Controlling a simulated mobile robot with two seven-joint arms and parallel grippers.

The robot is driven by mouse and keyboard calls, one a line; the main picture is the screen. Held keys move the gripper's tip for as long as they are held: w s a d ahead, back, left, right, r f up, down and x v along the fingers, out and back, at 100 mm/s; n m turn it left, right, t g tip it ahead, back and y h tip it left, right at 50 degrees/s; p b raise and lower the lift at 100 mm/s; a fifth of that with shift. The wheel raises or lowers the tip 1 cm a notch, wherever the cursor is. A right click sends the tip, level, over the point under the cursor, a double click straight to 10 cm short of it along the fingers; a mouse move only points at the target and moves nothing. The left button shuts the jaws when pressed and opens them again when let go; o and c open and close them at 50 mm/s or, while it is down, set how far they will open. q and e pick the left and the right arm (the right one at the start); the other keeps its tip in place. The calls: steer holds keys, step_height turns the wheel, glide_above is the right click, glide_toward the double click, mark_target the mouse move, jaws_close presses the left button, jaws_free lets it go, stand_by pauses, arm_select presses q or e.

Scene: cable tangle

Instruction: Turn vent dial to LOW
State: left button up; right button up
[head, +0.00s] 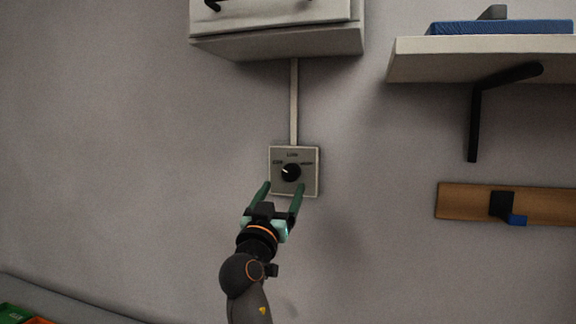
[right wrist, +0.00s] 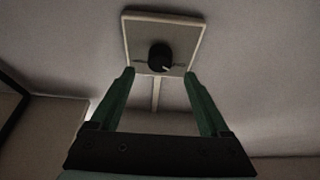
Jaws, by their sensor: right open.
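The vent dial is a black round knob (head: 291,172) on a pale square plate (head: 309,187) on the wall. The plate has a label on the left, LOW at the top and another label on the right. The knob's white mark points left, slightly up, toward the left label. My right gripper (head: 282,187) is open just below the knob, its green fingers spread at the plate's lower edge. In the right wrist view the knob (right wrist: 160,57) lies beyond and between the fingertips, with nothing held. My left gripper is not in view.
A conduit (head: 294,103) runs up from the plate to a white cabinet (head: 277,42). A shelf (head: 480,59) with a black bracket and a wooden rail (head: 463,201) with a black hook are at right. Bare wall lies left of the plate.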

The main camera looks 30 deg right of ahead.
mark_target(290, 176)
steer(key=p+x, duration=0.1)
steer(key=x, duration=0.3)
steer(key=shift+r+p, duration=0.15)
steer(key=shift+p, duration=0.15)
steer(key=shift+w+d, duration=0.35)
steer(key=shift+d, duration=0.05)
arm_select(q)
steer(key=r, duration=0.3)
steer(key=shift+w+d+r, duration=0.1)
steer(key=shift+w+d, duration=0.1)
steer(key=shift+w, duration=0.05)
arm_select(e)
jaws_close()
